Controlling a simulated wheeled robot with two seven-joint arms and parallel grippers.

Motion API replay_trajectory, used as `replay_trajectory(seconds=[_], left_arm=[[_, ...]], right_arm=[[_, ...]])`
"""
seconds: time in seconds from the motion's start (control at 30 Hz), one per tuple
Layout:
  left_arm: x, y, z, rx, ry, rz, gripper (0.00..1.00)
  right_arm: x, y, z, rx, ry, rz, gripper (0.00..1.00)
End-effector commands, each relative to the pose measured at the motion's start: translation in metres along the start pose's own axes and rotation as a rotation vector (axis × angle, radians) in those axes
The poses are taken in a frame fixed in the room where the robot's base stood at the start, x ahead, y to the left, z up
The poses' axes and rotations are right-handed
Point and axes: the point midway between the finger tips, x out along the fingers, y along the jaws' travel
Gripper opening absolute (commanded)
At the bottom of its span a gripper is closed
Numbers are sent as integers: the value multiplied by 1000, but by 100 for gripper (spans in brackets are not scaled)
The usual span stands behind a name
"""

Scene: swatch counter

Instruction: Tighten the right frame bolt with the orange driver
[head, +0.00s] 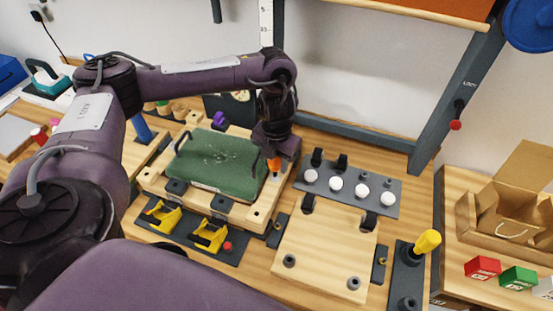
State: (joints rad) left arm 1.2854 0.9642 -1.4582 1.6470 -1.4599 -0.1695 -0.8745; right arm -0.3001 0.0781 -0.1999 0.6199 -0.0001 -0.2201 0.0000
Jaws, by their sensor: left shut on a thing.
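My left gripper (276,154) comes down at the back right corner of the wooden frame. It is shut on the orange driver (274,164), of which only a small orange part shows below the fingers. The driver stands roughly upright over the frame's right side. The wooden frame (226,204) holds a green pad (215,164) with pale specks on top. The right frame bolt cannot be made out, and the driver's tip is hidden, so I cannot tell whether they touch. My right gripper is not in view.
Yellow clamps (210,235) stand in front of the frame. A pale wooden board (325,256) lies to the right, below a grey rack with white knobs (336,183). A yellow-handled tool (427,242) stands upright further right. An open cardboard box (510,208) sits at the right edge.

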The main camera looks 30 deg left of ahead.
Motion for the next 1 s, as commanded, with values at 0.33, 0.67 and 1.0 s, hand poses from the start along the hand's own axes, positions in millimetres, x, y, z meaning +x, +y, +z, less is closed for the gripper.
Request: replay_trajectory(seconds=[0.33, 0.67, 1.0], left_arm=[[0, -1, 0, 75, 0, 0, 6], [0, -3, -3, 598, 1, 0, 6], [1, -6, -5, 1140, 3, 0, 6]], right_arm=[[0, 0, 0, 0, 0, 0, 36], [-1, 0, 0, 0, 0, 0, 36], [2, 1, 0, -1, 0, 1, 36]])
